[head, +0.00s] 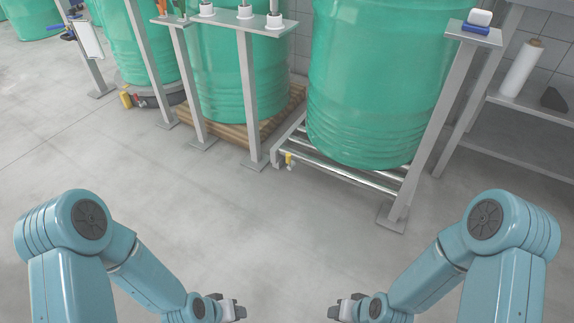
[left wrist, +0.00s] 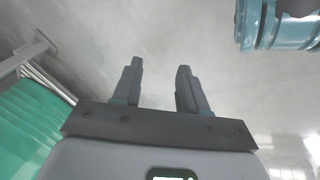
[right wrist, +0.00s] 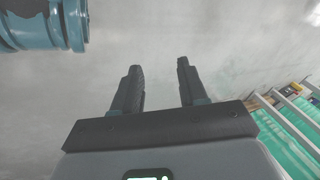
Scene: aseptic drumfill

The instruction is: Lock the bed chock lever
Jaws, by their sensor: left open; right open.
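A small yellow lever (head: 289,159) sits at the front left corner of a metal roller bed (head: 360,178); it looks like the bed chock lever, but it is too small to tell its position. A large green drum (head: 375,85) stands on the rollers. My left gripper (head: 238,311) is at the bottom of the head view, left of centre, open and empty; its fingers show apart in the left wrist view (left wrist: 160,68). My right gripper (head: 334,312) is at the bottom right of centre, open and empty, as in the right wrist view (right wrist: 159,66). Both are well apart from the bed.
A grey post (head: 433,130) stands at the bed's right side. A post-mounted rail (head: 232,22) with white-capped fittings stands left of the bed. Another drum (head: 235,70) stands on a wooden pallet (head: 232,130). The floor (head: 240,220) before the bed is clear.

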